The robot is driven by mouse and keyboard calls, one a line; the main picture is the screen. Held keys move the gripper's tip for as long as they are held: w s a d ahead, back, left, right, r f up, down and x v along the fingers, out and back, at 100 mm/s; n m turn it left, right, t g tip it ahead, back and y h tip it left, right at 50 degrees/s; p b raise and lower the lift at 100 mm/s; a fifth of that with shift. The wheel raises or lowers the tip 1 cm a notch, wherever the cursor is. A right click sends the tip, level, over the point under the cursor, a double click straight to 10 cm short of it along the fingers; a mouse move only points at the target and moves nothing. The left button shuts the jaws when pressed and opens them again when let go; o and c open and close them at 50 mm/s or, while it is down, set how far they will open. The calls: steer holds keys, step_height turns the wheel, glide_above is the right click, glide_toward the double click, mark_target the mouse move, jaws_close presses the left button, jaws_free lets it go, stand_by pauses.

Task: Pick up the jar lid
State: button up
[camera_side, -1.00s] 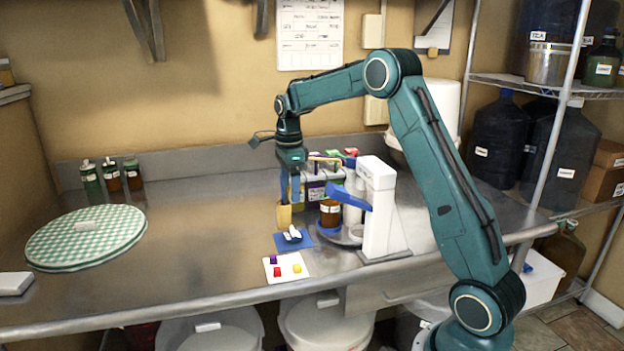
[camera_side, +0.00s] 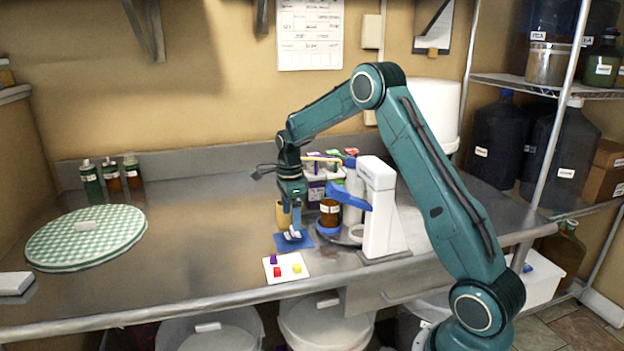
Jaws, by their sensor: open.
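My gripper (camera_side: 294,231) points straight down over the small blue mat (camera_side: 303,242), with its blue fingertips low and open. A small white piece (camera_side: 292,236), which looks like the jar lid, lies on the mat right at the fingertips. The fingers partly hide it, and I cannot tell whether they touch it. An amber jar (camera_side: 330,212) with a pale label stands just right of my gripper, in the blue holder of a white machine.
The white machine (camera_side: 382,215) with a blue lever (camera_side: 345,197) stands close on the right. Labelled bottles are behind. A white card (camera_side: 287,267) with coloured pieces lies in front. A tan cup (camera_side: 282,213) is behind the gripper. The left counter is open up to a checked round cover (camera_side: 88,240).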

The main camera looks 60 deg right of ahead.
mark_target(292, 234)
steer(key=shift+s+d+f, duration=0.1)
steer(key=shift+f, duration=2.45)
steer(key=c, duration=1.1)
